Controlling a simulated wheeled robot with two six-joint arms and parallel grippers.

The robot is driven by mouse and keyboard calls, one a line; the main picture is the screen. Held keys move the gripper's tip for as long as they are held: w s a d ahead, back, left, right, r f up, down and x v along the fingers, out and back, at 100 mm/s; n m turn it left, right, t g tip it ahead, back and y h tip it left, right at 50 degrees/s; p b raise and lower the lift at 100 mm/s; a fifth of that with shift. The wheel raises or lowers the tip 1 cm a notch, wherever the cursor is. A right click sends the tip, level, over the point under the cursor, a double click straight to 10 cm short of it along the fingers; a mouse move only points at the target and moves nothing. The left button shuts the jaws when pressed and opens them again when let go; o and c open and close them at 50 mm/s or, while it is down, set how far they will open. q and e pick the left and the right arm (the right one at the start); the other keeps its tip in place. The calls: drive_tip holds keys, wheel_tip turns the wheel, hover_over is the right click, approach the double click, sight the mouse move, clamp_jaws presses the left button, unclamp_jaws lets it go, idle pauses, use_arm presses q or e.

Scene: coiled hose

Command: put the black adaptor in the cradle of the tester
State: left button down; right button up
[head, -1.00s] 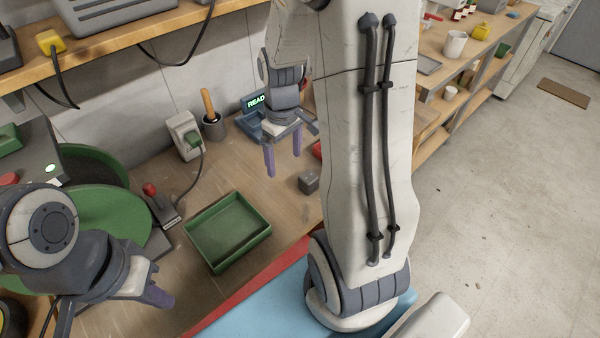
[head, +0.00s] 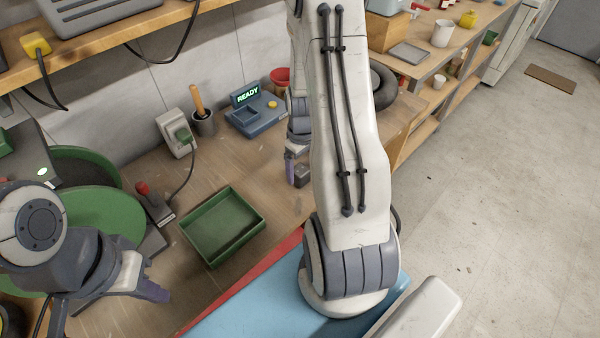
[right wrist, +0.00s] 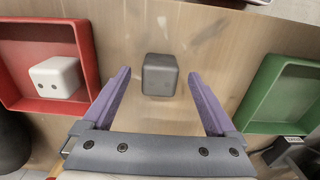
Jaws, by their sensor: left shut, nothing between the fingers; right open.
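The black adaptor (right wrist: 161,76), a dark grey cube, sits on the wooden bench. In the right wrist view it lies between and just beyond the tips of my right gripper (right wrist: 159,92), which is open and empty. In the head view the adaptor (head: 302,175) shows beside the right gripper's finger (head: 290,168), partly hidden by my right arm. The tester (head: 262,120) is a blue unit with a lit READY screen at the back of the bench. My left gripper (head: 157,291) is shut and empty over the front left of the bench.
A green tray (head: 189,233) lies empty mid-bench. In the right wrist view a red tray (right wrist: 88,58) holds a white block (right wrist: 55,78). A grey pot with a wooden handle (head: 204,122) and a socket box (head: 173,138) stand left of the tester.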

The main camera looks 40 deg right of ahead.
drive_tip(key=shift+f, duration=0.9)
clamp_jaws()
